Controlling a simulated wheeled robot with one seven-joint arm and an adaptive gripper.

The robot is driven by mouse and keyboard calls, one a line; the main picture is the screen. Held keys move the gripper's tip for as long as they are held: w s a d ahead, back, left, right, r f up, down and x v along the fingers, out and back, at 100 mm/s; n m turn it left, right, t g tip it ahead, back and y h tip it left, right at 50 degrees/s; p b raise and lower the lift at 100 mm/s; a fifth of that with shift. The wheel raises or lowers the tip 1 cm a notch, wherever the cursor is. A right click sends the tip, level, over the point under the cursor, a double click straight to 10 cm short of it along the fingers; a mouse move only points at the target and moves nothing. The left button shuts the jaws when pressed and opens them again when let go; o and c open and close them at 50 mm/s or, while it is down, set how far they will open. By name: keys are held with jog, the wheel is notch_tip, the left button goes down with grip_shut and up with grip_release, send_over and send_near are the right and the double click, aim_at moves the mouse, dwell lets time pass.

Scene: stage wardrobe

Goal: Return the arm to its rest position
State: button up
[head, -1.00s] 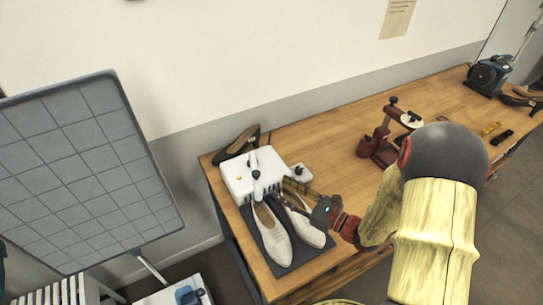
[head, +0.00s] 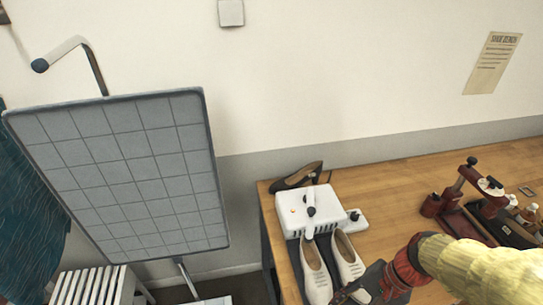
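My arm comes in from the lower right in a yellowish sleeve with a dark red wrist. My gripper (head: 345,294) is at the bottom edge of the head view, by the lower part of the right cream shoe (head: 347,256). Its fingers are small and partly cut off, so I cannot tell whether they are open or whether they touch the shoe. The left cream shoe (head: 315,270) lies beside the right one on a dark mat. Both shoes are in front of a white box-like device (head: 308,207).
The wooden bench (head: 400,178) runs along the wall. A dark shoe (head: 297,177) is behind the white device. A dark red stand (head: 462,190) and small bottles are at right. A grey gridded panel (head: 130,170) and a white slatted rack (head: 95,288) stand left.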

jog(key=w+d+r+n+t+h+b, duration=0.15)
jog(key=d+r+n+t+h, duration=0.35)
jog(key=r, duration=0.5)
jog(key=a+r+n+t, duration=0.1)
jog(key=a+r+n, duration=0.2)
jog(key=r, duration=0.3)
jog(key=shift+a+r, duration=0.25)
jog(key=shift+a, duration=0.25)
